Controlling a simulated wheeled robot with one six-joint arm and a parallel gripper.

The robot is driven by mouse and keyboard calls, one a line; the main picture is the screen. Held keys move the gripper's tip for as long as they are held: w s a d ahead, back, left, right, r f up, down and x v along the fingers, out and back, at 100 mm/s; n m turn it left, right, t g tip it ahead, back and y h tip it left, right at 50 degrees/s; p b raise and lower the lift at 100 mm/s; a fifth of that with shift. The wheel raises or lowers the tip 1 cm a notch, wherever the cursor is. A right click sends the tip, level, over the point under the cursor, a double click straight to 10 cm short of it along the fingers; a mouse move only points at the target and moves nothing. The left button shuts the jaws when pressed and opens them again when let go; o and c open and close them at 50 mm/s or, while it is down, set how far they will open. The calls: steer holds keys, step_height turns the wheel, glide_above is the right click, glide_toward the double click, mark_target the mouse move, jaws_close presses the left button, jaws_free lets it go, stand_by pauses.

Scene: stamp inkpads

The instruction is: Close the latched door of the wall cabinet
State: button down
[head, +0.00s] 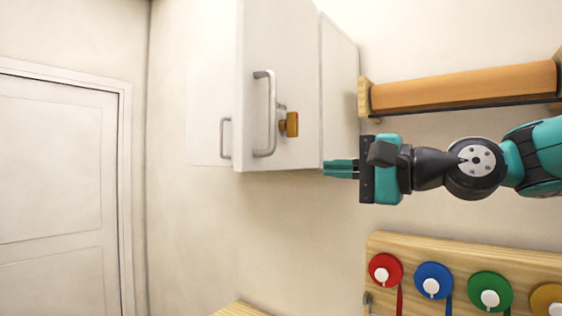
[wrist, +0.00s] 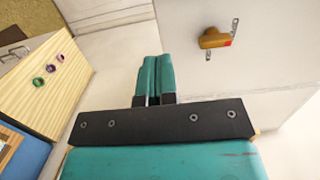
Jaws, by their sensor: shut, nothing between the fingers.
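The white wall cabinet (head: 341,95) hangs high on the wall in the head view. Its near door (head: 255,60) carries a long grey handle (head: 265,113) and an orange-brown latch knob (head: 290,124). This door's left edge appears to stand out from a farther white panel (head: 208,110), so it looks ajar. The latch knob (wrist: 214,39) also shows in the wrist view on the white door (wrist: 270,65). My gripper (head: 326,169) is shut and empty near the cabinet's lower right corner, fingers pointing left. Its fingers (wrist: 155,62) are together in the wrist view. Contact cannot be told.
A wooden shelf or roller (head: 465,87) is on the wall right of the cabinet. Below my arm is a wooden board (head: 390,243) with red (head: 385,270), blue (head: 434,280) and green (head: 490,292) discs. Open wall lies below the cabinet. A white room door (head: 55,180) is at left.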

mark_target(270, 168)
steer(key=p+x, duration=0.4)
steer(key=x, duration=0.5)
steer(key=shift+a+r, duration=0.1)
steer(key=shift+a, duration=0.2)
steer(key=shift+w+a+p, duration=0.2)
steer(key=shift+a+p, duration=0.1)
